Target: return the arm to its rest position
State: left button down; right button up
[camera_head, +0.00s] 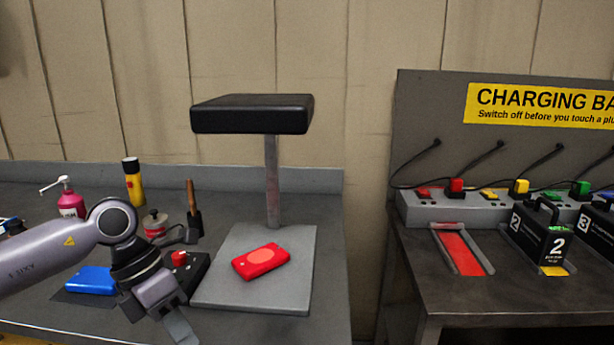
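My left arm reaches in from the left over the grey bench. My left gripper (181,326) points down at the bench's front, left of the grey base plate. Whether its fingers are open or shut cannot be made out, and nothing shows clearly between them. My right arm and gripper are not in view.
A red block (262,260) lies on the grey plate (225,295) under a black-topped post (252,114). A blue block (91,280) lies beneath my forearm, near a black box with red button (180,260). A charging bench (455,310) with black battery packs (541,232) stands right.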

pick_arm(q)
jog(key=s+d+r+n+h, duration=0.1)
jog(key=s+d+n+h, duration=0.2)
jog(key=d+h, duration=0.5)
jog(key=s+d+r+n+h, duration=0.1)
jog(key=s+d+n+h, duration=0.25)
jog(key=d+h, duration=0.45)
jog(key=w+a+f+n+t+y+p, duration=0.1)
jog(key=w+a+f+n+t+y, duration=0.25)
jog(key=n+t, duration=0.7)
jog(key=w+a+f+n+t+y+p, duration=0.1)
jog(key=a+f+n+t+y, duration=0.35)
jog(key=n, duration=0.95)
jog(key=s+a+f+n+g+y, duration=0.1)
jog(key=s+a+f+n+y, duration=0.4)
jog(key=f, duration=0.5)
jog(key=s+a+f+n+g+y, duration=0.2)
jog(key=s+a+f+n+y, duration=0.3)
jog(key=s+f, duration=0.4)
jog(key=shift+s+f+n, duration=0.2)
jog(key=shift+f+n, duration=0.2)
jog(key=shift+f, duration=0.1)
